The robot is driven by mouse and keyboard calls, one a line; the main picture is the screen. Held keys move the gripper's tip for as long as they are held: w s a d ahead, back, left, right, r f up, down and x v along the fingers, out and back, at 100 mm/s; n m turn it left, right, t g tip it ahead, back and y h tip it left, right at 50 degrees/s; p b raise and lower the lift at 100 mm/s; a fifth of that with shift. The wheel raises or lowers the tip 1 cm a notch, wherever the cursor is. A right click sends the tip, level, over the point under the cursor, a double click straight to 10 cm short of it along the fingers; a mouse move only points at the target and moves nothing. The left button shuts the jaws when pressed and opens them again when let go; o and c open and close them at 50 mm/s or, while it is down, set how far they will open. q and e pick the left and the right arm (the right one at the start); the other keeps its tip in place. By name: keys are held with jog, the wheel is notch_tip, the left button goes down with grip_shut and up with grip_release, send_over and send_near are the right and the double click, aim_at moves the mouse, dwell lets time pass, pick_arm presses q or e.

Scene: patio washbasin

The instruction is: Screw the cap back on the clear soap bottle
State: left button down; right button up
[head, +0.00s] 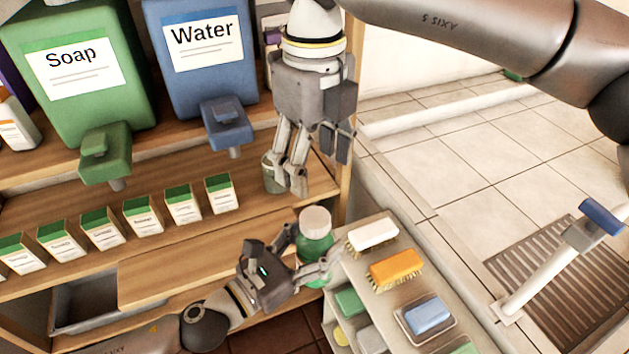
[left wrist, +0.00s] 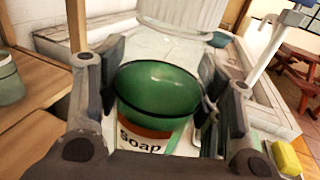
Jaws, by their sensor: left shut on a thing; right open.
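The clear soap bottle (head: 313,246) stands upright, with green soap inside and a "Soap" label in the left wrist view (left wrist: 160,95). A white ribbed cap (head: 315,221) sits on top of it; it also shows at the top edge of the left wrist view (left wrist: 182,14). I cannot tell how tight the cap is. My left gripper (head: 306,252) is shut around the bottle's body, one finger on each side. My right gripper (head: 318,170) is open and empty, pointing down above the cap and apart from it.
A grey stand (head: 372,232) at the right holds a white brush (head: 373,234), an orange brush (head: 396,268) and a blue soap bar (head: 428,315) in a dish. A green jar (head: 270,174) stands behind my right gripper. Green Soap (head: 78,115) and blue Water (head: 200,80) dispensers stand on the left.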

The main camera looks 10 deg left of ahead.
jog(key=shift+r, duration=0.5)
